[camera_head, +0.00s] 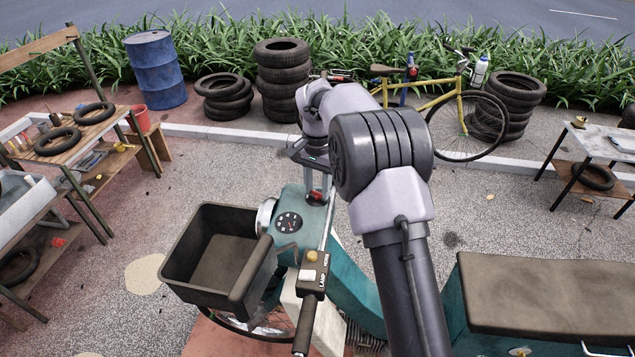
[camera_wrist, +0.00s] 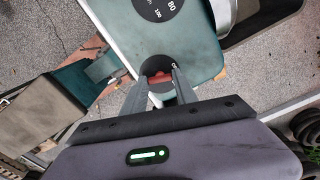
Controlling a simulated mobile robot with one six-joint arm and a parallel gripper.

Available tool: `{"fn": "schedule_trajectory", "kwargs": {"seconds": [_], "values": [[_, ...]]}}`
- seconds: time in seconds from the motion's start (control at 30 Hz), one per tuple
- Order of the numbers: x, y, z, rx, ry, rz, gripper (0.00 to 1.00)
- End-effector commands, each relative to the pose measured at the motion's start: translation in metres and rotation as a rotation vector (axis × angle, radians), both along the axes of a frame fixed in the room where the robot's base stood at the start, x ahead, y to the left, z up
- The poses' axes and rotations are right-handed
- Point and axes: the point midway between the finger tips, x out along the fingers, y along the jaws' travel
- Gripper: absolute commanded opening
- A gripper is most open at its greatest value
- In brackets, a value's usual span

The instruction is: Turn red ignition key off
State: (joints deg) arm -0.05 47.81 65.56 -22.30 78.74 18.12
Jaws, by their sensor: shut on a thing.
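The red ignition key (camera_wrist: 160,78) sits in a dark round switch on the teal headlamp housing (camera_wrist: 190,50) in the wrist view. My gripper (camera_wrist: 161,82) is shut on the key, with a finger on each side, and the fingers hide part of it. In the head view my gripper (camera_head: 318,192) points down onto the teal housing (camera_head: 290,222), just right of the round speedometer (camera_head: 289,222). A bit of red shows by the fingertips there. The key's angle is hard to tell.
The handlebar grip (camera_head: 306,315) with its switch block and a dark front basket (camera_head: 215,252) are close to the arm. A brown seat (camera_head: 540,295) is at right. Tyre stacks (camera_head: 283,75), a yellow bicycle (camera_head: 455,105) and a workbench (camera_head: 70,140) stand farther off. Open pavement lies between.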

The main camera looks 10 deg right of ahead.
Motion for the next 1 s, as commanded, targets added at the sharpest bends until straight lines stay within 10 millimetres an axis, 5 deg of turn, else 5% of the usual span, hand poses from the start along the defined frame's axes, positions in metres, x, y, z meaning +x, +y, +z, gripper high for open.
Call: {"fn": "schedule_trajectory", "kwargs": {"seconds": [0.4, 1.0], "values": [[0.0002, -0.0001, 0.001, -0.001, -0.001, 0.254, 0.0], [0.0004, 0.0, 0.0003, -0.001, -0.001, 0.329, 0.0]]}}
